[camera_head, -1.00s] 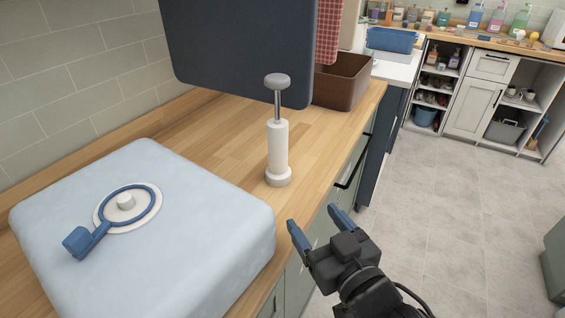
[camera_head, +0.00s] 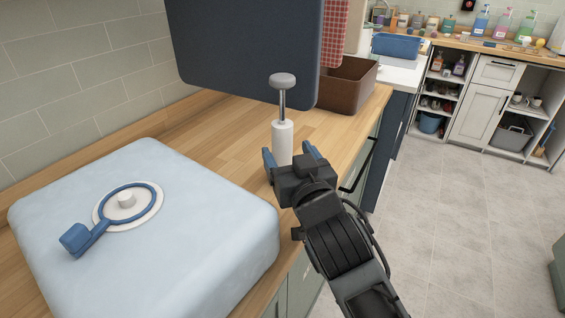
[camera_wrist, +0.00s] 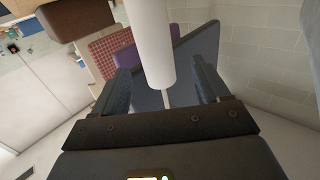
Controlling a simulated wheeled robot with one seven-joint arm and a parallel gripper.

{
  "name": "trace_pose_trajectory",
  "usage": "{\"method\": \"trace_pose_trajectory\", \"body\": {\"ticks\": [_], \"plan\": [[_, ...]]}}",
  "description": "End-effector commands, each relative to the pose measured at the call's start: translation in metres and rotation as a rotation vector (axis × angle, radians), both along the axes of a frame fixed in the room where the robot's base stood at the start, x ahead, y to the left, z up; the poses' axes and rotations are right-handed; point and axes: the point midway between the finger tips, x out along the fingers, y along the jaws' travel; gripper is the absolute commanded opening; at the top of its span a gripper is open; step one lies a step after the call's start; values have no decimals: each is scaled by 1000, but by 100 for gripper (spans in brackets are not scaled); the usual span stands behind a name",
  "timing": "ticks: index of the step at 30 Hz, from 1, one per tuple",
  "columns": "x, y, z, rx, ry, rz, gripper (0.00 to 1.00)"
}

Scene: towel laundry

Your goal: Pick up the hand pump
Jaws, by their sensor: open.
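The hand pump stands upright on the wooden counter, with a white cylinder (camera_head: 282,138), a thin metal rod and a grey knob (camera_head: 282,80) on top. My gripper (camera_head: 289,154) is open at the pump's near side, at the height of the lower cylinder. It hides the pump's base. In the wrist view the white cylinder (camera_wrist: 151,40) lies between my two open fingers (camera_wrist: 163,78), seemingly beyond or level with their tips. I cannot tell whether either finger touches it.
A pale blue vacuum bag (camera_head: 190,235) with a round valve and blue clip lies left of the pump. A dark upright panel (camera_head: 245,50) stands close behind it. A brown bin (camera_head: 345,85) is at the back right. Grey floor (camera_head: 450,220) is clear on the right.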

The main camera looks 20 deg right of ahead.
Motion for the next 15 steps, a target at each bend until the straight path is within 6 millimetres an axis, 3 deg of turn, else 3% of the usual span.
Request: {"method": "trace_pose_trajectory", "body": {"ticks": [15], "plan": [[57,-11,-1,0,-1,1,75]]}}
